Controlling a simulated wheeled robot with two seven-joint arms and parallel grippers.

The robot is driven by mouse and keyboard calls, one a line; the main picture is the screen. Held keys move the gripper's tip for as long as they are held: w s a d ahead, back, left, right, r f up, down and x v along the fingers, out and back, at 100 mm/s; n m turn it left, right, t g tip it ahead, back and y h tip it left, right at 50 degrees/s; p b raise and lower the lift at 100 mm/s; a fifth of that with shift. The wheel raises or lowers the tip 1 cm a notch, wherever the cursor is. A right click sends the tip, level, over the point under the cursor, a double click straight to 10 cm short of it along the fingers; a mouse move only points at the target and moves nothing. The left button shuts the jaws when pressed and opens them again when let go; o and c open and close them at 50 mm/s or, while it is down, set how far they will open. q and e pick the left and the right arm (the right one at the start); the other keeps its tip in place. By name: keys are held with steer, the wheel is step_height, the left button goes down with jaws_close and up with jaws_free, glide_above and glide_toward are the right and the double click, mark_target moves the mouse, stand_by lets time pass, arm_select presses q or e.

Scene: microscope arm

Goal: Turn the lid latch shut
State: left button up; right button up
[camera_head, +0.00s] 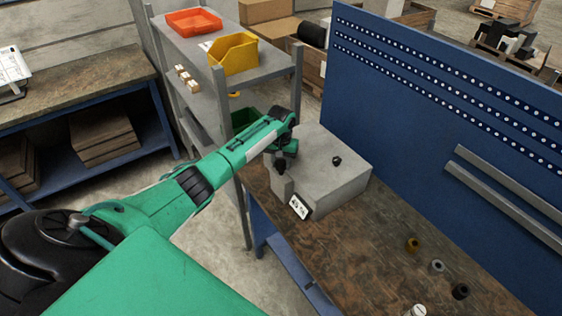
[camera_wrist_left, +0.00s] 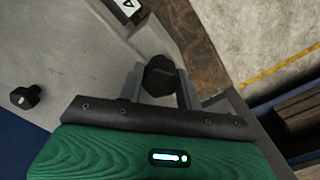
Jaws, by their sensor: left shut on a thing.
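A grey box (camera_head: 345,186) with a flat top stands on the workbench, with a white marked label (camera_head: 298,207) on its front. One black knob (camera_head: 337,160) sits on its top; it also shows at the left in the left wrist view (camera_wrist_left: 25,97). My left gripper (camera_head: 281,165) is at the box's left corner. In the left wrist view my left gripper (camera_wrist_left: 158,88) is shut on a second black knob (camera_wrist_left: 158,74), which appears to be the latch, with a finger on each side. My right gripper is not in view.
A blue perforated panel (camera_head: 450,120) stands behind the workbench (camera_head: 385,240). Several small round parts lie toward the bench's front right, including a brass-coloured one (camera_head: 412,244). A grey shelf holds an orange bin (camera_head: 193,22) and a yellow bin (camera_head: 233,54).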

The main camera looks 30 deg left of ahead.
mark_target(281, 162)
arm_select(q)
steer(key=shift+n, duration=0.5)
steer(key=o, duration=1)
steer(key=shift+w, duration=0.1)
steer(key=shift+r, duration=0.1)
step_height(281, 162, up, 14)
steer(key=b, duration=0.5)
steer(key=shift+f, duration=0.25)
